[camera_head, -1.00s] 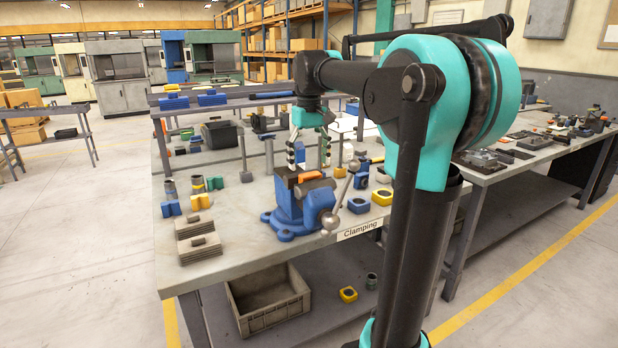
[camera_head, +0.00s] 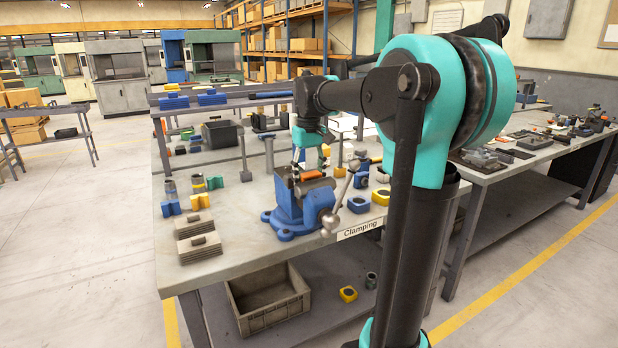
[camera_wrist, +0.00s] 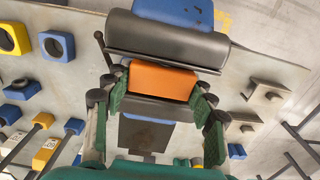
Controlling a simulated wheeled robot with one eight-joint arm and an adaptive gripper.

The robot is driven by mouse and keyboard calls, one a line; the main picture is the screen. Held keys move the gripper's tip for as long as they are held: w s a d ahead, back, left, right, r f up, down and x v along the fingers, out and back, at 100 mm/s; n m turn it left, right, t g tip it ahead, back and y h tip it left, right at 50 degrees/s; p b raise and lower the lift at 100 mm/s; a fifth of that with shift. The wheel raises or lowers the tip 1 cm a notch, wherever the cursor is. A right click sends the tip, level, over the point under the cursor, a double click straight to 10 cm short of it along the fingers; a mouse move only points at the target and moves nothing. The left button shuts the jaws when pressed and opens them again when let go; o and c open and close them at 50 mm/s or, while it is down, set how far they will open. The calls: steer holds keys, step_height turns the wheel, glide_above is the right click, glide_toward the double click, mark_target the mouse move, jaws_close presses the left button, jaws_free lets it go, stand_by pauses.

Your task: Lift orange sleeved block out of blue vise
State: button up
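The blue vise (camera_head: 287,208) stands on the workbench. The orange sleeved block (camera_head: 311,175) sits at the top of the vise, by its dark jaws. In the wrist view the orange block (camera_wrist: 162,81) lies against a dark grey vise part (camera_wrist: 165,42). My gripper (camera_head: 310,170) is low over the vise, pointing down. In the wrist view my gripper (camera_wrist: 161,88) has its fingers spread, one on each side of the orange block. Whether the pads touch it is not clear. The block's lower part is hidden.
The vise handle (camera_head: 334,218) sticks up at the right. Yellow and blue square pieces (camera_head: 381,197) lie right of the vise. Stacked grey plates (camera_head: 197,238) lie at the left front. Upright posts (camera_head: 244,160) stand behind. An empty crate (camera_head: 268,298) is below.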

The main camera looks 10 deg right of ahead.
steer(key=c, duration=0.9)
steer(key=shift+w+a+r, duration=0.1)
steer(key=shift+w, duration=0.2)
steer(key=shift+r, duration=0.15)
steer(key=shift+r, duration=3.65)
